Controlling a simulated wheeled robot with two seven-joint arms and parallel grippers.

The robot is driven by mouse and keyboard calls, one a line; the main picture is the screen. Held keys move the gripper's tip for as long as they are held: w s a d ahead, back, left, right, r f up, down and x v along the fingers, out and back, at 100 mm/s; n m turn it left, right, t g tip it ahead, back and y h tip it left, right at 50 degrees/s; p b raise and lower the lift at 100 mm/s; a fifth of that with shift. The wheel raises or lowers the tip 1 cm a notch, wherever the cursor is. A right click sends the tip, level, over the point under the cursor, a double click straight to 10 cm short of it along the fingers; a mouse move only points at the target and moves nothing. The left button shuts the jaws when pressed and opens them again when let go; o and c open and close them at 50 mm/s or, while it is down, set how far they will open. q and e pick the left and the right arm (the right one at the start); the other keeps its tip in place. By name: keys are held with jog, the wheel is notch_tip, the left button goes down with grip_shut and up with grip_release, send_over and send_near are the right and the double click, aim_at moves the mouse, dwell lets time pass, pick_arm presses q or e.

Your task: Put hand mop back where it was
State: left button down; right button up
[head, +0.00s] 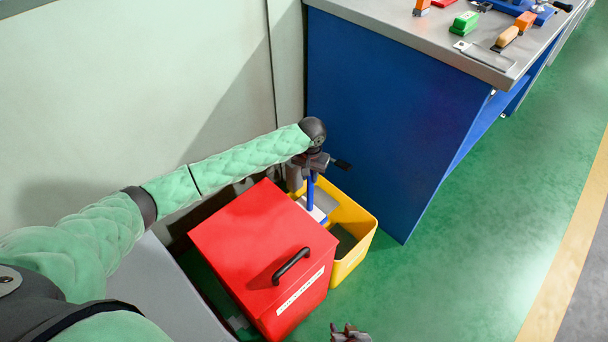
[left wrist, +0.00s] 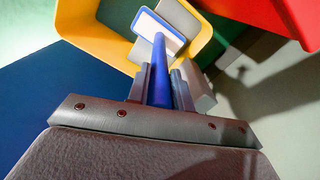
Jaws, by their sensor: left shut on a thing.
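The hand mop has a blue handle (head: 311,193) and a white flat head. In the left wrist view its blue handle (left wrist: 160,72) stands between the two fingers, and its head (left wrist: 158,30) is over the yellow bin. My left gripper (head: 313,172) is shut on the handle, above the bin. The yellow bin (head: 361,250) stands on the floor beside the red box; its inside is partly hidden by the box. I cannot tell whether the mop head touches the bin. My right gripper (head: 350,334) shows only partly at the bottom edge; its fingers are unclear.
A red box (head: 245,240) with a black handle (head: 292,267) stands just left of the bin. A blue workbench (head: 385,120) with brushes and a dustpan (head: 486,55) on its grey top rises to the right. A pale wall is behind. Green floor is clear at the right.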

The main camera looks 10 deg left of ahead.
pick_arm(q)
jog(key=shift+w+a+f, duration=0.2)
jog(key=shift+a+f, duration=0.1)
jog(key=shift+a, duration=0.25)
jog(key=shift+w+a+f, duration=0.15)
jog(key=shift+a+f, duration=0.15)
jog(key=shift+a, duration=0.25)
jog(key=c, duration=1.2)
grip_release()
jog(key=shift+f, duration=0.1)
jog(key=shift+c, duration=0.2)
notch_tip(320, 180, up, 12)
jog(key=shift+p, duration=0.4)
